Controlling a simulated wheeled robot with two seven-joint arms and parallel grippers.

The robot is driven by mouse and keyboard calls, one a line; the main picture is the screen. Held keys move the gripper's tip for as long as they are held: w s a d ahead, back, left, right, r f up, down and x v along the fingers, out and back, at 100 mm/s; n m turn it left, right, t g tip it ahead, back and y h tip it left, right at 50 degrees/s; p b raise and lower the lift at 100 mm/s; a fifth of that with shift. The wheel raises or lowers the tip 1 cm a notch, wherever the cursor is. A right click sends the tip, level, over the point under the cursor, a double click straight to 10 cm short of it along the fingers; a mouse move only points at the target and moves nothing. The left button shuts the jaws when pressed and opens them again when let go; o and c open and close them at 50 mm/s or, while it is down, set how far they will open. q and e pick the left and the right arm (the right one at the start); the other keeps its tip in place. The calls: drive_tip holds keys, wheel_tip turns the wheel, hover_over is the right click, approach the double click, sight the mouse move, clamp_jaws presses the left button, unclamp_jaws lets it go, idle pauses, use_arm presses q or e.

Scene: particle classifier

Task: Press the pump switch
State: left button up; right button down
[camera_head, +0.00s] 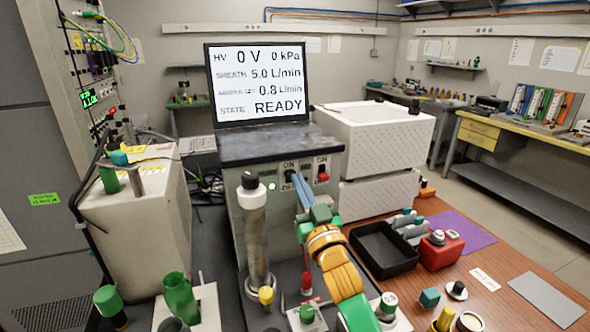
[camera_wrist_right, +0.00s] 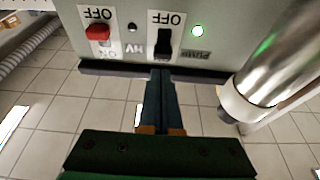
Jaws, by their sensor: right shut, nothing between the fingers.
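The pump switch is a black lever on a white OFF plate (camera_wrist_right: 163,42), beside the PUMP label in the right wrist view. In the head view its ON plate (camera_head: 290,168) shows on the instrument's front, with the lever partly hidden by my fingers. My right gripper (camera_head: 298,190) is shut and empty, pointing at the panel just in front of the black switch. Its closed fingertips (camera_wrist_right: 160,74) appear just beside the lever in the wrist view; I cannot tell whether they touch. My left gripper is not in view.
A metal cylinder (camera_head: 254,230) stands close on the left. A screen (camera_head: 259,85) reads READY. A black tray (camera_head: 384,250) and red box (camera_head: 441,250) sit on the right.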

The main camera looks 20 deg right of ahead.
sight(289, 161)
drive_tip(key=shift+x, duration=1.7)
wheel_tip(289, 161, down, 3)
drive_tip(key=shift+s+r+b, duration=0.1)
drive_tip(key=shift+b, duration=0.8)
